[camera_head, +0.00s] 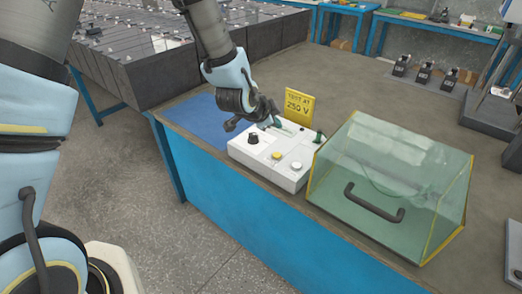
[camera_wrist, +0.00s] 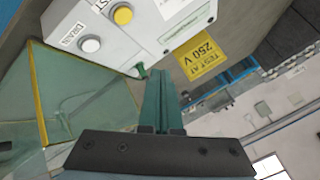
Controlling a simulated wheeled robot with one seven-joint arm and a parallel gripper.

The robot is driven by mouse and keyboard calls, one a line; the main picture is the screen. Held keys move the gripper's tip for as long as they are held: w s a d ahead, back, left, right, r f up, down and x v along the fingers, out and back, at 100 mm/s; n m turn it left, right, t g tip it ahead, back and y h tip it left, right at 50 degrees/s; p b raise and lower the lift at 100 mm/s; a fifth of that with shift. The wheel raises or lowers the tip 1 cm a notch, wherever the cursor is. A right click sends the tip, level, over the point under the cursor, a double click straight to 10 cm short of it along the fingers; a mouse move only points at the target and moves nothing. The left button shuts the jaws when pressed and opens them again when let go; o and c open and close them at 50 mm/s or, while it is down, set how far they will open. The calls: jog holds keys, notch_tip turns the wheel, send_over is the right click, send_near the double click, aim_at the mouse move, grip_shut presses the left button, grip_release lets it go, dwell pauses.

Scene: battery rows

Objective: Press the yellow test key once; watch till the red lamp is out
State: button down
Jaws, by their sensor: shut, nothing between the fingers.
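A white test box (camera_head: 262,158) stands on the bench, and part of it shows in the wrist view (camera_wrist: 115,55). The round yellow test key (camera_head: 277,156) is on its top near the front; it also shows in the wrist view (camera_wrist: 122,15). Beside it is a white button (camera_head: 296,166), marked DRAIN in the wrist view (camera_wrist: 89,45). My gripper (camera_head: 279,123) is over the back part of the box, apart from the yellow key. Its green fingers (camera_wrist: 158,75) are shut and empty. I cannot make out a red lamp in either view.
A yellow "TEST AT 250 V" sign (camera_head: 299,106) stands behind the box. A black knob (camera_head: 253,138) and a green post (camera_head: 319,137) are on it. A clear guard box (camera_head: 405,185) with a dark handle is close on the right. A blue mat (camera_head: 200,122) lies left.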

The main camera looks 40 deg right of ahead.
jog(key=shift+f, duration=0.15)
jog(key=b, duration=0.5)
send_over(274, 156)
notch_tip(274, 156, down, 8)
jog(key=shift+r, duration=0.25)
jog(key=shift+f+b, duration=0.55)
jog(key=shift+b, duration=0.05)
jog(key=shift+f, duration=0.1)
dwell(1.3)
jog(key=shift+f+b, duration=0.35)
jog(key=shift+b, duration=0.15)
jog(key=shift+f+b, duration=0.35)
jog(key=shift+b, duration=0.05)
dwell(0.5)
jog(key=shift+r, duration=0.1)
jog(key=shift+r+p, duration=0.45)
jog(key=shift+r, duration=0.25)
